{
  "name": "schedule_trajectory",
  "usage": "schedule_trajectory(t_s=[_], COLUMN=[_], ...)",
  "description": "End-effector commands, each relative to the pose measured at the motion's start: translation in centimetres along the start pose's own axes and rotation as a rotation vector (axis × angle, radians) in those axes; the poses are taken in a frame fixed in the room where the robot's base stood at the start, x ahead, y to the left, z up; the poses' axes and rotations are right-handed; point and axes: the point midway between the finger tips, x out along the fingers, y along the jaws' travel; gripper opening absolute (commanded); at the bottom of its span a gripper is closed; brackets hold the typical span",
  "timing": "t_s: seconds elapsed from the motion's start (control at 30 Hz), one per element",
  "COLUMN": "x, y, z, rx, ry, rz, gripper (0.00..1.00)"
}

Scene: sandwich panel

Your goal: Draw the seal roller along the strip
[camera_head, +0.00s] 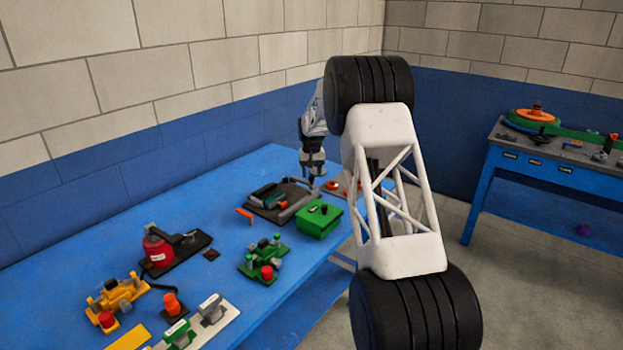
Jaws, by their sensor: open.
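My gripper (313,182) is small and far off, pointing down over the back of the blue table (205,278); it is open. It is above the right back part of a dark panel base (265,212). A light grey bar (297,208), possibly the strip, runs along the base's front right side. Dark, green and orange pieces lie on the base. I cannot tell which piece is the seal roller. Whether the fingertips touch anything is too small to tell. My own arm hides the area right of the green box.
A green box (319,220) stands in front of the base, with a small orange piece (244,214) to the left. A green fixture (262,262), red pot (158,252) and yellow fixture (117,300) stand nearer. A second bench (540,160) is at right.

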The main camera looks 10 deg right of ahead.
Motion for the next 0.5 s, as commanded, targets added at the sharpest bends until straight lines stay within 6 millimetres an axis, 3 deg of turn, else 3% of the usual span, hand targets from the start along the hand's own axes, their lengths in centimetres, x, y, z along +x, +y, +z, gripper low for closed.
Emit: schedule_trajectory(t_s=[0.2, 0.5], x=[2.0, 2.5], y=[0.0, 0.0], z=[0.0, 0.0], rx=[0.0, 0.0], ry=[-0.001, 0.0], rz=[0.0, 0.0], gripper=[0.5, 0.5])
